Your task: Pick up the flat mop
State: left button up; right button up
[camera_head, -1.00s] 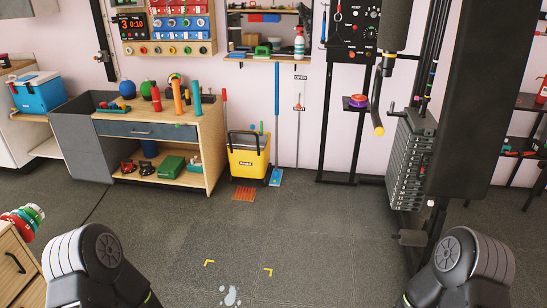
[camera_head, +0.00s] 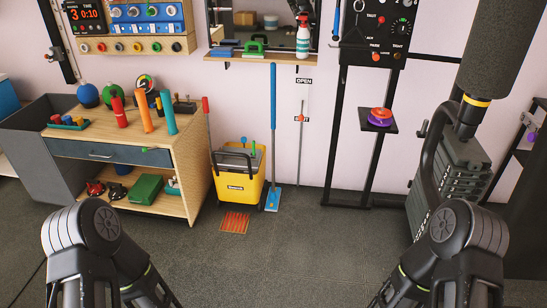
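The flat mop (camera_head: 273,140) stands upright against the pink wall, just right of the yellow bucket. It has a long blue pole and a flat blue head (camera_head: 272,200) resting on the floor. My two arms show at the bottom left and bottom right as dark joints, both well short of the mop. Neither gripper is in view.
A yellow mop bucket (camera_head: 240,185) stands left of the mop, behind an orange floor grille (camera_head: 234,220). A wooden workbench (camera_head: 187,165) is further left. A black stand (camera_head: 334,140) and weight machine (camera_head: 462,165) are right.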

aim_at(272, 199)
jog(key=i, duration=2.1)
jog(key=z, duration=0.4)
